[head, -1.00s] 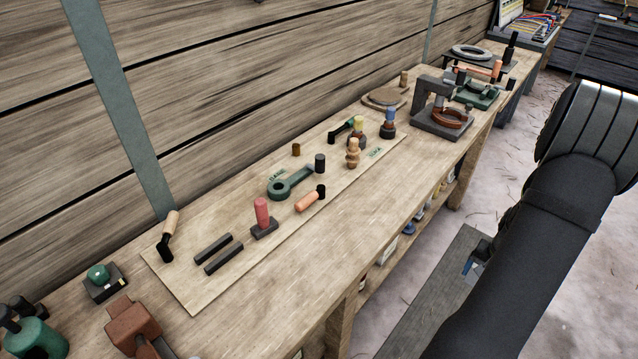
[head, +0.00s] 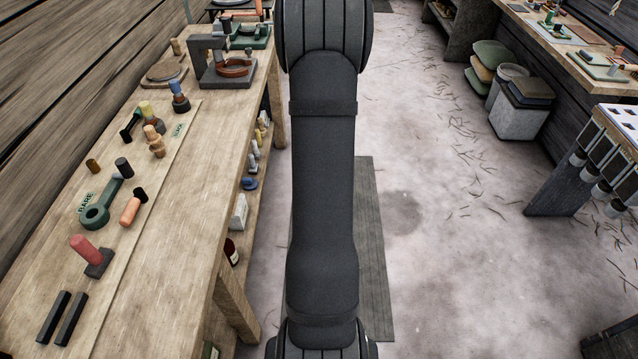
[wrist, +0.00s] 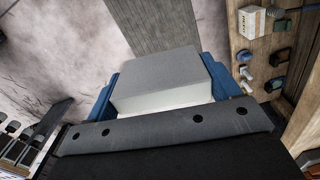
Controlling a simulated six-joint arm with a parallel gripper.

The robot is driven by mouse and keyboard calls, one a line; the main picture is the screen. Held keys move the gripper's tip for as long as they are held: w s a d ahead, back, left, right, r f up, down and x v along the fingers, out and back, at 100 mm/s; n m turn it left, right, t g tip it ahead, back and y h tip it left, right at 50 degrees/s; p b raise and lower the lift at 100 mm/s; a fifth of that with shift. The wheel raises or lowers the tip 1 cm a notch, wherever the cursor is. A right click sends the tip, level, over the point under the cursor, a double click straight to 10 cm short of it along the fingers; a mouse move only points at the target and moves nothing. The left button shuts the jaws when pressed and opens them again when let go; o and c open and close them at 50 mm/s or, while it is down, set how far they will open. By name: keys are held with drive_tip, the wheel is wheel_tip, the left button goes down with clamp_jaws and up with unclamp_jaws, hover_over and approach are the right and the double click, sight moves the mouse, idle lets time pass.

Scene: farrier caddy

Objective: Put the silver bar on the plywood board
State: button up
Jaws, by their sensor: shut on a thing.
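In the wrist view my gripper (wrist: 163,76) has blue fingers shut on the silver bar (wrist: 160,80), a pale grey block with a flat upper face. The bar is held above the floor, apart from the bench. The plywood board (head: 115,240) lies on the workbench at the left in the head view, with tools and small parts on it. My gripper and the bar are out of sight in the head view, where only my dark arm shows in the middle.
The workbench (head: 185,225) has a grey clamp-like stand (head: 225,75) at its far end. Its lower shelf holds bottles and small items. A white bin (head: 518,118) and another table (head: 590,150) stand at the right. The floor between is open.

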drive_tip(key=w+a+r+n, duration=0.1)
drive_tip(key=w+a+r, duration=0.2)
drive_tip(key=a+r, duration=0.7)
drive_tip(key=s+a+n, duration=0.3)
drive_tip(key=a, duration=0.9)
drive_tip(key=s+a+n, duration=0.3)
drive_tip(key=s+a, duration=0.1)
drive_tip(key=a, duration=0.9)
drive_tip(key=s+a+n, duration=0.8)
drive_tip(key=s+a, duration=1.9)
drive_tip(key=s, duration=0.1)
drive_tip(key=shift+s+f+n, duration=0.25)
drive_tip(key=shift+s+n, duration=0.05)
drive_tip(key=shift+s, duration=0.05)
drive_tip(key=shift+d, duration=0.1)
hover_over(63, 258)
drive_tip(key=shift+f, duration=3)
drive_tip(key=shift+f, duration=0.5)
